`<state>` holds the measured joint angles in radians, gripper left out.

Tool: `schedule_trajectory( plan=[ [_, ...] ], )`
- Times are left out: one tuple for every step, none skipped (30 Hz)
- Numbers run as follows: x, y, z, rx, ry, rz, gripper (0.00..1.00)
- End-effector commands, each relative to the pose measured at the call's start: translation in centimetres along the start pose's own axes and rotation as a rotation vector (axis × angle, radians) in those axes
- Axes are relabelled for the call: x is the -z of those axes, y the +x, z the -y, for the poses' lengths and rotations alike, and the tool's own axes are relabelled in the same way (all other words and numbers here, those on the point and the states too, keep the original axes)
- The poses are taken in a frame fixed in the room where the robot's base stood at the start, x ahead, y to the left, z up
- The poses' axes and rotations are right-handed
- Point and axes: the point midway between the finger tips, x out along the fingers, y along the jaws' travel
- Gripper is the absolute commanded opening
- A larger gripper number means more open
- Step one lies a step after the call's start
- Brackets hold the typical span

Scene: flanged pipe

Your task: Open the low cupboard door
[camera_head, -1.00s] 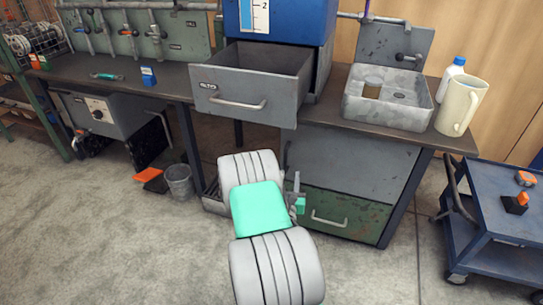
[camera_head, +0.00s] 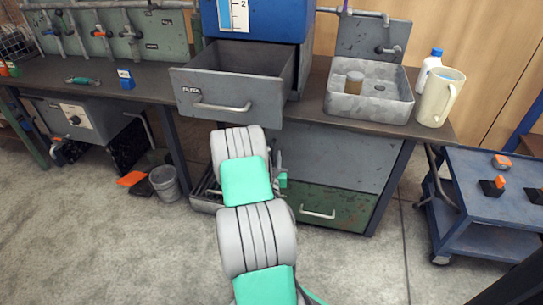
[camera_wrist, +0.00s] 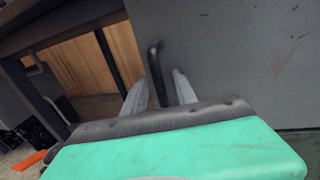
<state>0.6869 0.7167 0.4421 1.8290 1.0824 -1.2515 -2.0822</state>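The low cupboard door (camera_head: 335,158) is a flat grey panel under the right half of the workbench, and it looks shut. Its grey face also fills the right of the wrist view (camera_wrist: 250,60). A dark bar handle (camera_wrist: 154,55) stands upright near the door's left edge. My gripper (camera_wrist: 159,82) is open, with one pale finger on each side of the handle's lower part. Small gaps seem to show beside the handle; contact is not clear. In the head view my arm hides most of the gripper and the handle.
An open, empty-looking grey drawer (camera_head: 232,97) juts out above my arm. A green drawer (camera_head: 330,208) with a metal handle sits below the door. A bucket (camera_head: 165,182) stands on the floor at left, a blue cart (camera_head: 490,205) at right.

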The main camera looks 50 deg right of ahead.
Motion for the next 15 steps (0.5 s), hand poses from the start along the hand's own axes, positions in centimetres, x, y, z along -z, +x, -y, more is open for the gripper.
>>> schedule_trajectory(
  plan=[
    [0.03, -0.01, -0.03, 0.000, 0.000, 0.000, 0.34],
    [0.03, -0.01, -0.03, 0.000, 0.000, 0.000, 0.34],
    [0.02, -0.01, -0.03, 0.000, 0.000, 0.000, 0.34],
    [0.02, -0.01, -0.03, 0.000, 0.001, 0.000, 0.32],
    [0.01, -0.02, -0.03, 0.000, 0.001, 0.000, 0.30],
    [0.01, -0.02, -0.03, 0.000, 0.001, 0.000, 0.26],
    [0.01, -0.02, -0.03, 0.000, 0.001, 0.000, 0.24],
    [0.01, -0.02, -0.02, 0.000, 0.001, 0.000, 0.21],
    [0.01, -0.02, -0.02, 0.000, 0.001, 0.000, 0.18],
    [0.01, -0.03, -0.02, 0.000, 0.001, 0.000, 0.16],
    [0.01, -0.03, -0.02, 0.000, 0.001, 0.000, 0.13],
    [0.01, -0.03, -0.02, 0.000, 0.001, 0.000, 0.10],
    [0.01, -0.03, -0.02, 0.000, 0.001, 0.000, 0.08],
    [0.00, -0.03, -0.02, 0.000, 0.001, 0.000, 0.05],
    [0.00, -0.03, -0.02, 0.000, 0.001, 0.000, 0.02]
  ],
)
